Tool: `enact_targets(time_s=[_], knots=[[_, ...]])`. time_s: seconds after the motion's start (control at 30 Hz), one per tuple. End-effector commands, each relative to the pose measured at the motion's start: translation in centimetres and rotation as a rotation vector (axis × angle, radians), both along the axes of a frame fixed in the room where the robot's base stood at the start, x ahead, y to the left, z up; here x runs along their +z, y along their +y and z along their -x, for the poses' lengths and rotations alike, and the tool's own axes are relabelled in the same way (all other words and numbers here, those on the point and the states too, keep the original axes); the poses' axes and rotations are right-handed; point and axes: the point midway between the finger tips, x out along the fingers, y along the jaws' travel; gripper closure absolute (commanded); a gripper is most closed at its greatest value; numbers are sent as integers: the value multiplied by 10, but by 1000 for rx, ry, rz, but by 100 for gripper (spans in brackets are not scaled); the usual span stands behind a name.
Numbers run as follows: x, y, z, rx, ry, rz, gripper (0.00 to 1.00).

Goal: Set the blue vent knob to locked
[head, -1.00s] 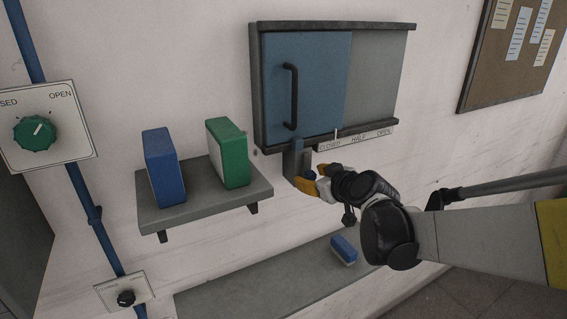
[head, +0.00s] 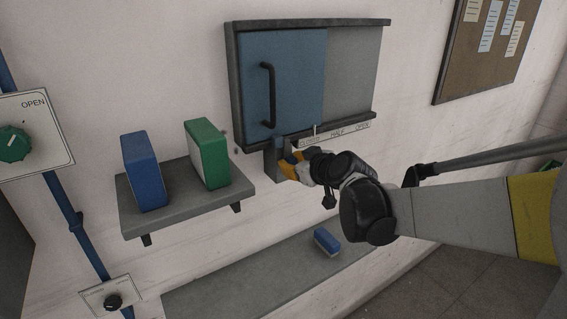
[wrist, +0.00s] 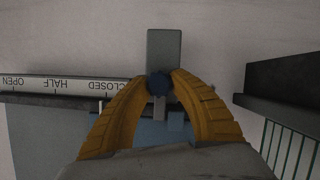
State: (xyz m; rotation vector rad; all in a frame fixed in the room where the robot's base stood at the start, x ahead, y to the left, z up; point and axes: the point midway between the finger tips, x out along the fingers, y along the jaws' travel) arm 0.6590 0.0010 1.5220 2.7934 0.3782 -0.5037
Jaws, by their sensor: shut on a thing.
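The blue vent knob (wrist: 158,84) is a small dark blue round piece at a grey upright plate (wrist: 163,50) under the sliding cabinet's left end. My gripper (wrist: 160,78) has its yellow fingers shut on the knob, one on each side. In the head view my gripper (head: 291,165) is at the plate (head: 270,163), just below the cabinet's lower rail, and its fingers largely hide the knob. No locked marking is readable near the knob.
The cabinet has a blue door (head: 298,85) and a CLOSED, HALF, OPEN strip (head: 337,134). Left are a shelf (head: 170,213) with a blue box (head: 142,170) and green box (head: 207,153), and a green dial (head: 14,145). A blue-white block (head: 327,241) lies on the lower ledge.

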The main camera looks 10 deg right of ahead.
Motion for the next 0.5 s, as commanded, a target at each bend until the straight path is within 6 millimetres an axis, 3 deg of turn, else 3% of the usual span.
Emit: enact_targets(time_s=[0.03,0.27,0.3,0.37,0.5], knots=[[8,0,0,0,0,0,100],[7,0,-1,-3,-3,-2,100],[7,0,-1,-3,-3,-2,72],[7,0,-1,-3,-4,-2,53],[7,0,-1,-2,-2,-1,50]])
